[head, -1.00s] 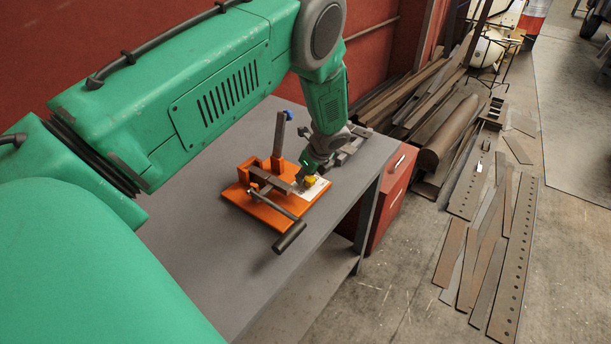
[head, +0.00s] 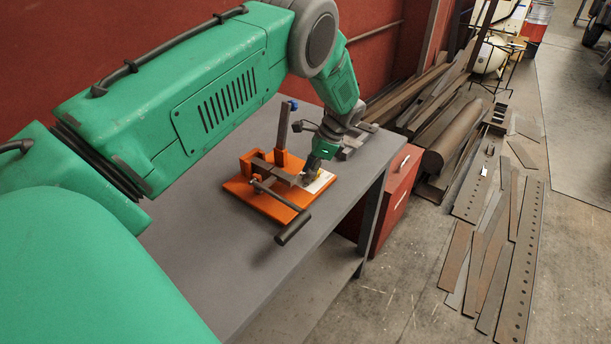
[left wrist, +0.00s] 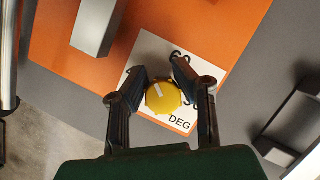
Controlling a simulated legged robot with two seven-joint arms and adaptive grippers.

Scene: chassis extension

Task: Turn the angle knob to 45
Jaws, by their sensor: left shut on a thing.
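In the head view, my left gripper (head: 312,172) reaches down to the right side of the orange base plate (head: 262,208), largely hiding the knob. My right gripper is not in view.
The orange device has an upright grey bar (head: 283,130) with a blue tip and a lever with a dark handle (head: 292,228). It stands on a grey table (head: 220,270). A red cabinet (head: 398,185) stands at the table's right; metal scraps (head: 490,250) lie on the floor.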

